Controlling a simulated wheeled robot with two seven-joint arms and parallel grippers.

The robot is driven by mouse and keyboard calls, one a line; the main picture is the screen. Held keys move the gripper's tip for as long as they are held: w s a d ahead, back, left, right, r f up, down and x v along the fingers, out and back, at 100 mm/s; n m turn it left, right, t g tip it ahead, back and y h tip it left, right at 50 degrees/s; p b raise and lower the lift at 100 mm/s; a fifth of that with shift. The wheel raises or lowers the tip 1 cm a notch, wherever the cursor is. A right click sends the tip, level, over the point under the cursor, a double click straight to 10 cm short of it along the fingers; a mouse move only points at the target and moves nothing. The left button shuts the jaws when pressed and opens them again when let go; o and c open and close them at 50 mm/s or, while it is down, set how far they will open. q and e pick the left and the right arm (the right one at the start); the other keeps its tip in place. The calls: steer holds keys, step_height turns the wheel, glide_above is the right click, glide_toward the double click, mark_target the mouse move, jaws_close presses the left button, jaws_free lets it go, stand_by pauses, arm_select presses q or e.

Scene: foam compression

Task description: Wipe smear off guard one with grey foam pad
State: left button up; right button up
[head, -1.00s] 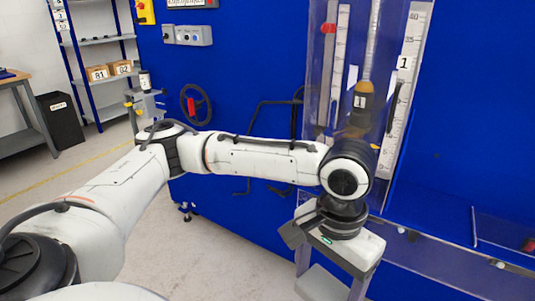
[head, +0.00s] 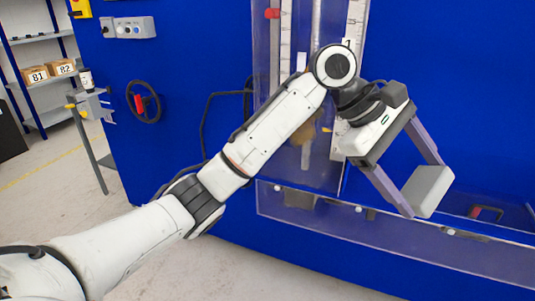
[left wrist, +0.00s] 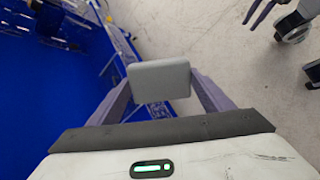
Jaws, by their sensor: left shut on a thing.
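My left gripper (head: 423,186) is shut on the grey foam pad (head: 432,192), a light grey block between its two long fingers. The pad also shows in the left wrist view (left wrist: 159,79). In the head view the gripper is to the right of guard one (head: 322,172), a clear upright panel with a label 1 near its top. My left arm crosses in front of the guard and hides part of it. Purple strips at the top right of the left wrist view may be my right gripper's fingers, but I cannot tell.
A blue machine wall (head: 215,60) fills the background. A low clear panel (head: 400,236) runs along its lower right. A handwheel (head: 145,103) with a red grip is on the left. A shelf (head: 38,85) with boxes stands at far left. Open floor lies lower left.

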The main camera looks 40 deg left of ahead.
arm_select(q)
steer(key=w+a+r+n+t+y, duration=0.2)
steer(key=w+a+n+t, duration=0.4)
steer(key=a+n+t, duration=0.45)
steer(key=s+a+f+n+t+y, duration=0.1)
steer(key=a+f+n+t+y, duration=0.3)
steer(key=a, duration=0.7)
steer(key=s+a+f+n+y, duration=0.1)
steer(key=a+f+n+y, duration=0.1)
steer(key=a+f+y, duration=0.75)
steer(key=w+a+r+h+b, duration=0.2)
steer(key=w+a+h+b, duration=0.1)
steer(key=w+a, duration=0.1)
steer(key=shift+w+r+b, duration=0.35)
steer(key=shift+w+b, duration=0.05)
steer(key=shift+w, duration=0.35)
arm_select(e)
steer(key=shift+w+a+f, duration=0.25)
steer(key=shift+a+f, duration=0.05)
steer(key=shift+f, duration=0.15)
steer(key=shift+w+a+f, duration=0.2)
steer(key=shift+a+f, duration=0.1)
steer(key=shift+f, duration=0.15)
arm_select(q)
steer(key=shift+a, duration=0.1)
arm_select(e)
steer(key=shift+f, duration=0.1)
